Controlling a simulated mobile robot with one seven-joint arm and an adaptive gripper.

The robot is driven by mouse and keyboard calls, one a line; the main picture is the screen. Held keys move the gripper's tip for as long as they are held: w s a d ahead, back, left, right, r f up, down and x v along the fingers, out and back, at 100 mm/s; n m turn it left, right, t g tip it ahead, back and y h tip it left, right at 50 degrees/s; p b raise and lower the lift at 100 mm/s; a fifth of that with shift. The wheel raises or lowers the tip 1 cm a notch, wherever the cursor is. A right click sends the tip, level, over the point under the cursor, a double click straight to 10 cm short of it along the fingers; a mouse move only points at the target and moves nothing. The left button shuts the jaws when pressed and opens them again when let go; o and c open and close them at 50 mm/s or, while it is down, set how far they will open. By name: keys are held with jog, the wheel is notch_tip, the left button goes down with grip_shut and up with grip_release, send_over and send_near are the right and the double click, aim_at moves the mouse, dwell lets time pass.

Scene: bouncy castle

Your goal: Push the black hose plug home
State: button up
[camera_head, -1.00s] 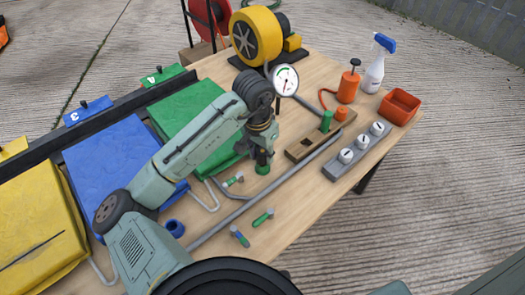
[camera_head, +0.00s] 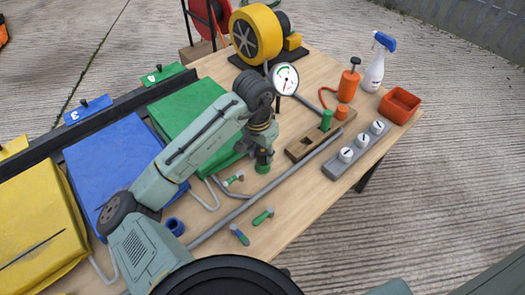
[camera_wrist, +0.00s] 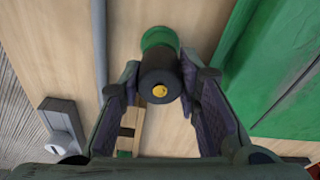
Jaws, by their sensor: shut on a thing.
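The black hose plug (camera_wrist: 160,84) has a yellow centre on its end, which faces the wrist camera. A green collar (camera_wrist: 160,38) shows just beyond it in the wrist view and beneath my gripper in the head view (camera_head: 263,168). The plug lines up closely with the collar; how deep it sits cannot be told. My gripper (camera_wrist: 160,92) is shut on the plug, one finger on each side. In the head view my gripper (camera_head: 263,157) points down over the table and hides most of the plug.
The green pad (camera_head: 192,115) lies left of my gripper, with the blue pad (camera_head: 115,160) beyond. Green-handled tools (camera_head: 262,217) lie in front. A wooden block (camera_head: 305,148), pressure gauge (camera_head: 285,78) and grey knob strip (camera_head: 352,158) stand to the right.

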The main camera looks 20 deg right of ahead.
jog(key=shift+f, duration=0.5)
jog(key=o, duration=1.2)
jog(key=r, duration=0.8)
jog(key=a+r, duration=0.1)
jog(key=r, duration=0.3)
jog(key=shift+s+a, duration=0.1)
jog(key=shift+s, duration=0.3)
